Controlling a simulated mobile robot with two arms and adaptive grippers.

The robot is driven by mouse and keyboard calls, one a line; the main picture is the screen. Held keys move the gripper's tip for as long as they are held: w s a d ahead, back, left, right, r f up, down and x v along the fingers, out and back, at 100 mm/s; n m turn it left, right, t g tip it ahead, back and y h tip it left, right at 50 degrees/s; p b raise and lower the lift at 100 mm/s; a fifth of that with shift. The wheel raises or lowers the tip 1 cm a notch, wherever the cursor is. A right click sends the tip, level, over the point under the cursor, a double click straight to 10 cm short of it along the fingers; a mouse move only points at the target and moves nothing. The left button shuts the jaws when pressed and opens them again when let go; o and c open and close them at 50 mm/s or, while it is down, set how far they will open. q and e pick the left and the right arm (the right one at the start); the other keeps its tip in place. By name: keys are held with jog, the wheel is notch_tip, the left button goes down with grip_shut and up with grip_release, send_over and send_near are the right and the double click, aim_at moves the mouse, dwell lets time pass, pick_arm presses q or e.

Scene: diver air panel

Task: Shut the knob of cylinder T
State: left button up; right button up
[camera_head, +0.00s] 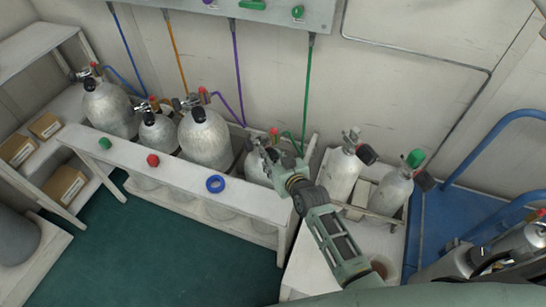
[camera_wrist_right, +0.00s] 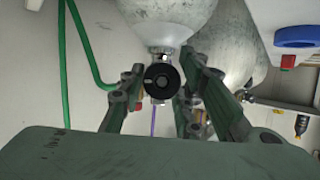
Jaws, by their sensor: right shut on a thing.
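A grey cylinder (camera_head: 257,168) stands at the right end of the white rack, by the green hose. My right gripper (camera_head: 277,163) reaches its valve from the right and partly hides it. In the right wrist view, my right gripper (camera_wrist_right: 160,84) has its fingers on both sides of a round black knob (camera_wrist_right: 162,78) and is shut on it. The knob is at the neck of a grey cylinder (camera_wrist_right: 168,22). I can read no letter on any cylinder, so I cannot tell which is T. My left gripper is not in view.
Several grey cylinders (camera_head: 207,140) stand left in the rack (camera_head: 250,204), with hoses rising to the wall panel (camera_head: 275,12). Two cylinders (camera_head: 342,174) stand close to the right of my arm. A blue trolley (camera_head: 435,215) is further right. Green floor (camera_head: 150,250) is clear in front.

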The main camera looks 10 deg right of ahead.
jog(key=shift+d, duration=0.15)
jog(key=o, duration=1.1)
jog(key=shift+c, duration=0.2)
jog(key=shift+s, duration=0.3)
jog(key=v, duration=1.1)
jog(key=shift+d, duration=0.2)
jog(key=shift+s+r, duration=0.15)
